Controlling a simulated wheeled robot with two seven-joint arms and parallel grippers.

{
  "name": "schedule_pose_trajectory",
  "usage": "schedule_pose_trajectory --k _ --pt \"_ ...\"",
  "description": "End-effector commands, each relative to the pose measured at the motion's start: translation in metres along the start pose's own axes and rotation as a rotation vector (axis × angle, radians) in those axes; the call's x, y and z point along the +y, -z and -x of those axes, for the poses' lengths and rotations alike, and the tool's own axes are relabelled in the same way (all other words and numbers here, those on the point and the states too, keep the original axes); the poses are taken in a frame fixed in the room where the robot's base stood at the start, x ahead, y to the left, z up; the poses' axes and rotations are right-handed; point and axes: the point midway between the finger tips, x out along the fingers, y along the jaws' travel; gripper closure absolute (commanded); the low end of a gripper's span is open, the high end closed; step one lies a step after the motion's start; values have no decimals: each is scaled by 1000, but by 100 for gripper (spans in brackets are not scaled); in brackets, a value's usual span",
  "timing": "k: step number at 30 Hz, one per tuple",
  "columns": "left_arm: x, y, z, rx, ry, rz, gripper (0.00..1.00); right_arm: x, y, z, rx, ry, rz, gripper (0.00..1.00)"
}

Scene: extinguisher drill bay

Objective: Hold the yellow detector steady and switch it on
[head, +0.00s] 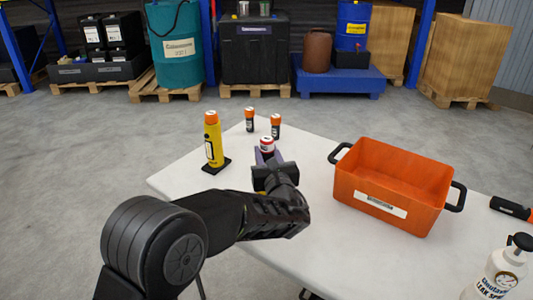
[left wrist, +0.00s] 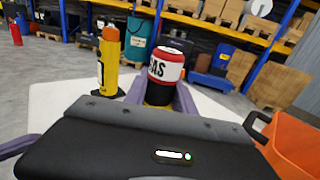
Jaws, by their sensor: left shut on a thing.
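The yellow detector (head: 213,142) with an orange top stands upright on a black base at the left of the white table. It also shows in the left wrist view (left wrist: 109,65), left of my gripper and apart from it. My left gripper (head: 267,157) has its purple fingers shut on a red, white and black gas canister (head: 267,145). In the left wrist view the canister (left wrist: 166,68) is upright between the fingers, with part of "GAS" readable on its label. Its lower end is hidden behind the gripper body. My right gripper is not in view.
Two small black canisters with orange caps (head: 250,119) (head: 275,126) stand near the table's far corner. An orange crate (head: 428,213) is on the right. A white spray bottle (head: 500,275) and a black cylinder (head: 511,208) are at the right edge. The white table (head: 330,262) is bare before the crate.

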Motion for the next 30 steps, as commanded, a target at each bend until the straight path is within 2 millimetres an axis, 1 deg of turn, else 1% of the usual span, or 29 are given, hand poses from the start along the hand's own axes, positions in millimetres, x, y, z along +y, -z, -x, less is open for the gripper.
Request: schedule_pose_trajectory --k 3,4,12,13,23,26,30 --pt "0 0 0 0 0 0 100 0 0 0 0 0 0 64" --pt "0 0 0 0 0 0 67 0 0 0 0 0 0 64" --pt "0 0 0 0 0 0 45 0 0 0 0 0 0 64" --pt "0 0 0 0 0 0 44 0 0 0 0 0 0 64" --pt "0 0 3 0 0 0 44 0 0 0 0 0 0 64" --pt "0 -1 10 0 0 0 44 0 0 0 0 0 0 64" --pt "-1 -1 31 0 3 0 44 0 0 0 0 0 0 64"
